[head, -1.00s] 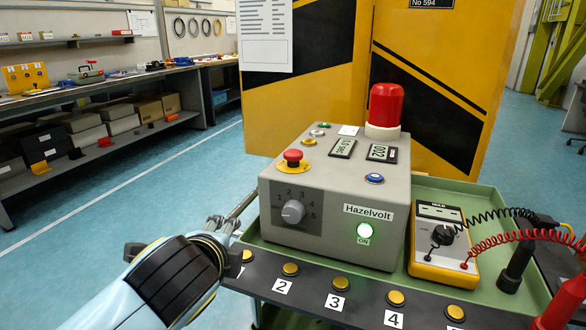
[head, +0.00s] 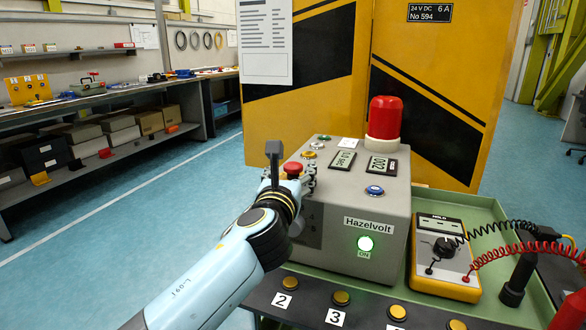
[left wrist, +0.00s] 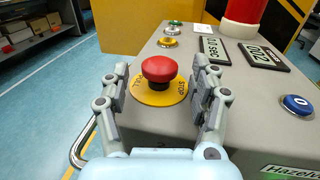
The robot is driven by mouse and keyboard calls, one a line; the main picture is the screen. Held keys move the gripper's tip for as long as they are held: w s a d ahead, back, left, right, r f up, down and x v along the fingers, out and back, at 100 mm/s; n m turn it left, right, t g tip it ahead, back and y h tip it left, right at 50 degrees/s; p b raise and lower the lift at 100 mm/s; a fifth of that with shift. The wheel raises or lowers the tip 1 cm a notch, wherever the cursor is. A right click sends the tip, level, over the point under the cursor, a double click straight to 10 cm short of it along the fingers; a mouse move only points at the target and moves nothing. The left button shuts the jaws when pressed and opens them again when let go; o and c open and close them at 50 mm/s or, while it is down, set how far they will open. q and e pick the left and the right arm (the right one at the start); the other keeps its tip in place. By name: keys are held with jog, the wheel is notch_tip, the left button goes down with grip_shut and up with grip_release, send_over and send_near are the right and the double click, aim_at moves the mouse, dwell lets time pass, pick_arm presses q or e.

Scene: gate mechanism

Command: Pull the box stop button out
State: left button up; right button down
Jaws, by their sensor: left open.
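The red box stop button (left wrist: 159,69) is a mushroom head on a yellow disc (left wrist: 150,97), on top of the grey Hazelvolt box (head: 385,226). In the head view the red button (head: 293,168) is partly hidden behind my left gripper (head: 289,178). In the left wrist view my left gripper (left wrist: 162,85) is open, with one finger on each side of the button. Gaps show between the fingers and the red head. My right gripper is not in view.
A red beacon (head: 384,120) stands at the box's back. The top also carries two displays (head: 342,160) and a blue button (head: 375,190). A yellow meter (head: 442,256) with coiled leads lies to the right on the green tray (head: 483,211). Numbered buttons line the front.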

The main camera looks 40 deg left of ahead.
pick_arm(q)
jog(key=shift+x, duration=1.3)
grip_shut()
